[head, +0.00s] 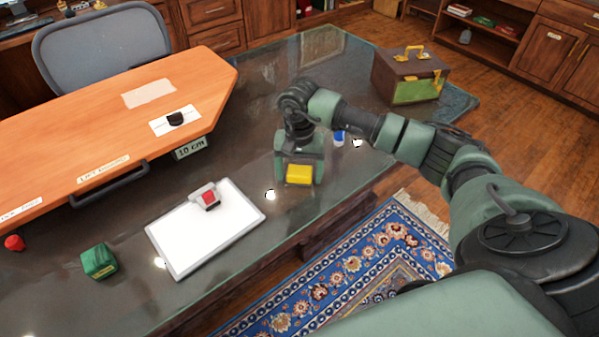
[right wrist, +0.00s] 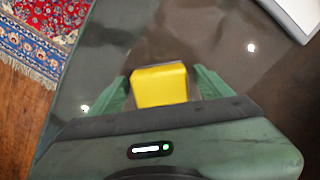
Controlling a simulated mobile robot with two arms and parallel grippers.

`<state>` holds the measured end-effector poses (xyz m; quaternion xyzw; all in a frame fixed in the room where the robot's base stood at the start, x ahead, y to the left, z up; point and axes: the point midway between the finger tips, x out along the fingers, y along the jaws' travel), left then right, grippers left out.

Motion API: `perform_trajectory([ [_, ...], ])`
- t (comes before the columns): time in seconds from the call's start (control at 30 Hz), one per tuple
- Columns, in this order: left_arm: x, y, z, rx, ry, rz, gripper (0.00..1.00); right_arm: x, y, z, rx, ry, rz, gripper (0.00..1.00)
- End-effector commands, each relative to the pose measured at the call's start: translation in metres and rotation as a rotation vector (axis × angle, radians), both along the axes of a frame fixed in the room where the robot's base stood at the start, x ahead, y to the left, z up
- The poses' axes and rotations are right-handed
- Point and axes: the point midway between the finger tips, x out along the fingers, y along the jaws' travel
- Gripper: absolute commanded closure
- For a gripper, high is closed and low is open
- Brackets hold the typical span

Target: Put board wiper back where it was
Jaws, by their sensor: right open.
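A yellow block with a grey side, which looks like the board wiper (head: 298,174), is at the glass-topped desk between the fingers of my right gripper (head: 299,180). In the right wrist view the yellow block (right wrist: 160,86) sits between the two green fingers (right wrist: 160,92). The fingers are open around it; I cannot tell if either touches it. A whiteboard (head: 205,240) lies flat on the desk, left of the gripper, with a small white and red item (head: 208,197) on its far edge. Its corner shows in the right wrist view (right wrist: 298,14). My left gripper is not in view.
A raised orange wood top (head: 75,140) is at the left, with a black handle and a "10 cm" tag. A green cube (head: 99,262) and a red item (head: 14,243) lie at left. A brown box (head: 411,75) stands at the far right. A blue item (head: 339,138) is behind my arm.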

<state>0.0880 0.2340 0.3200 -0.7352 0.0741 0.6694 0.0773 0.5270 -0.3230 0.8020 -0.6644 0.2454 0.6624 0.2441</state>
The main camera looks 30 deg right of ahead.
Motion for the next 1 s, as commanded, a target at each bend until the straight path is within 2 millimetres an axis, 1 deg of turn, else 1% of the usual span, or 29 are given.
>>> perform_trajectory([
  [0.07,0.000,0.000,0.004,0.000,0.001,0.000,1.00,0.000,0.000,0.004,0.000,0.000,0.000,0.21],
  [0.17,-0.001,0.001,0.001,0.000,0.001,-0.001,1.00,0.001,0.000,0.013,0.000,-0.003,0.001,0.21],
  [0.27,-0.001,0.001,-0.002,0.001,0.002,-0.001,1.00,0.001,-0.001,0.032,-0.001,-0.006,0.000,0.21],
  [0.5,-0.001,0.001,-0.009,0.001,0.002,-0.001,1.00,0.001,0.000,0.085,-0.001,-0.006,0.000,0.21],
  [0.63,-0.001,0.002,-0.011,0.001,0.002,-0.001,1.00,0.001,0.000,0.106,0.000,-0.005,-0.001,0.21],
  [0.8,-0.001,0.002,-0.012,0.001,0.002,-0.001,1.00,0.000,0.000,0.121,0.000,-0.001,-0.001,0.21],
  [1.0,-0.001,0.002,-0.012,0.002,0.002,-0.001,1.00,0.000,0.000,0.123,-0.001,0.001,-0.001,0.21],
])
